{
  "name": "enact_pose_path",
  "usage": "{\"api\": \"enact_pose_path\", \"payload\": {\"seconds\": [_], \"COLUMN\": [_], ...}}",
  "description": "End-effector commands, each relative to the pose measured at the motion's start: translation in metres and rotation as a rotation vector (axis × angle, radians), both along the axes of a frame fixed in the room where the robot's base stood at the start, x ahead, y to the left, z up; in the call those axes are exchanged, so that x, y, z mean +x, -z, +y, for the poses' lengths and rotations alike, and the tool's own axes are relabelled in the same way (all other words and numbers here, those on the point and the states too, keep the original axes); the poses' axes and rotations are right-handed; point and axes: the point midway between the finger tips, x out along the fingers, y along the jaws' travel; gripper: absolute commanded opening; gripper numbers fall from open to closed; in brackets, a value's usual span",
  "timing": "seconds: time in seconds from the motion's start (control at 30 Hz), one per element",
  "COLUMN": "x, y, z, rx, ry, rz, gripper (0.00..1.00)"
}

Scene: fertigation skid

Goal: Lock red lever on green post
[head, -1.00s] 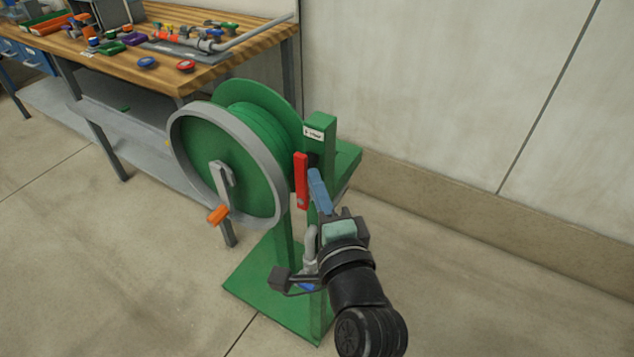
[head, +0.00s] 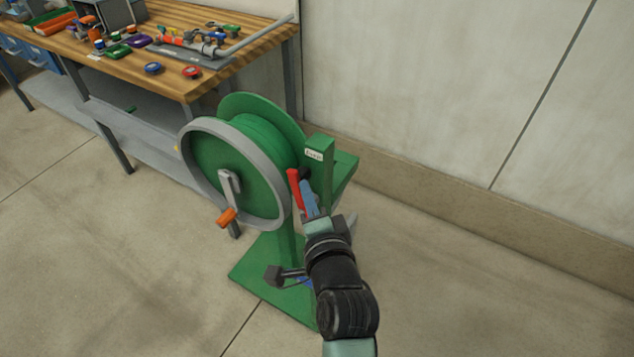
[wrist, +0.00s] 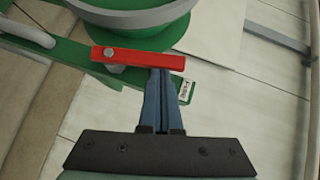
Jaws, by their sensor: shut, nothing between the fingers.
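The red lever (head: 295,190) is on the green post (head: 321,165), beside the hose reel (head: 238,165). In the head view it points down and leans slightly, its upper end to the left. In the wrist view the red lever (wrist: 138,58) lies across the picture, with a round grey pin near its left end. My gripper (head: 307,187) is just right of the lever. In the wrist view its blue fingers (wrist: 161,72) are together and empty, with their tips at the lever's edge near its right end. I cannot tell whether they touch it.
The reel has a grey rim and a crank with an orange handle (head: 227,217). Its green base plate (head: 255,275) stands on the floor. A wooden workbench (head: 190,88) with several small parts is at the back left. Floor to the right is clear.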

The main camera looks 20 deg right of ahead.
Motion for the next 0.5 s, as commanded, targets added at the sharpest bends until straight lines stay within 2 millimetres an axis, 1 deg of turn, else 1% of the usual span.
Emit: {"api": "enact_pose_path", "payload": {"seconds": [0.03, 0.5], "x": [0.003, 0.025], "y": [-0.013, -0.012], "z": [0.004, 0.02], "rx": [-0.019, -0.231], "ry": [-0.004, -0.005], "rz": [0.028, 0.293], "gripper": [0.0, 0.0]}}
